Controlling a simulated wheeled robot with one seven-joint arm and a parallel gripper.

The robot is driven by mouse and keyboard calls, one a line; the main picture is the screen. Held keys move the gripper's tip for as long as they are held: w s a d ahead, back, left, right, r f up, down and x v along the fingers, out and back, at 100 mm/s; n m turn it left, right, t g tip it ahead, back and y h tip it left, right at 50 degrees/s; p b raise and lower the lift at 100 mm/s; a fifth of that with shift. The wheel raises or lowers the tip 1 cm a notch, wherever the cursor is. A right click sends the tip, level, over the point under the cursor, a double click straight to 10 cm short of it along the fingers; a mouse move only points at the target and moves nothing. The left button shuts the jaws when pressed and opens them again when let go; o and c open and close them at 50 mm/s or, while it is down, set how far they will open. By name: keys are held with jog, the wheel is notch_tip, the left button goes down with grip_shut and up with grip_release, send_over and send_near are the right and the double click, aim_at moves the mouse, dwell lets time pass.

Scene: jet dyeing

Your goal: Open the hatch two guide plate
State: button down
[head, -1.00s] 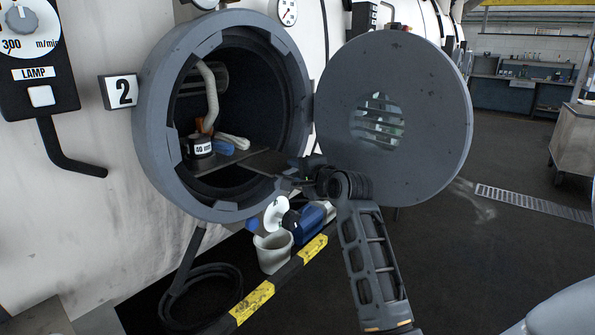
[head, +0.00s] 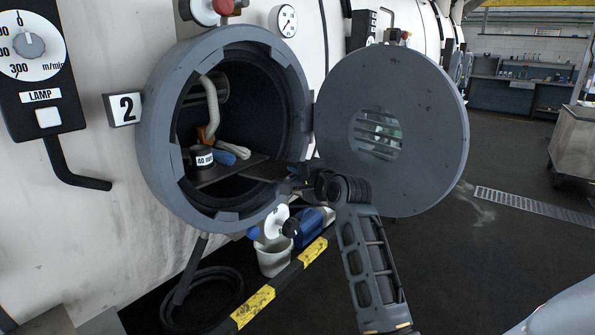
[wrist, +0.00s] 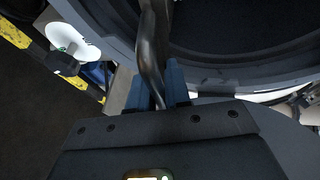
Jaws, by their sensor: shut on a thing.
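Hatch two (head: 157,150) is a round grey opening, and its round door (head: 430,125) stands swung out to the right. A flat grey-brown plate, which looks like the guide plate (head: 228,172), lies across the lower part of the opening. My gripper (head: 288,186) is at the lower right of the hatch rim, left of the door. In the wrist view my gripper (wrist: 158,88) has its blue fingers shut on a narrow bent metal bar (wrist: 153,45), which appears to be the guide plate handle. Where the bar joins the plate is hidden.
A black-and-white "40" container (head: 203,160) and a pale hose (head: 212,105) are inside the hatch. Below stand a white bucket (head: 273,260) and a blue container (head: 309,226), near a yellow-black edge strip (head: 254,304). Open floor lies right.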

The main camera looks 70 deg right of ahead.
jog(key=shift+w+r+p, duration=0.15)
jog(key=shift+r+p, duration=0.35)
jog(key=shift+r, duration=0.2)
jog(key=shift+w+r+p, duration=0.15)
jog(key=shift+r+p, duration=0.3)
jog(key=shift+r, duration=0.2)
jog(key=c, duration=1.2)
grip_release()
jog(key=shift+b+v, duration=0.55)
jog(key=shift+v, duration=3.3)
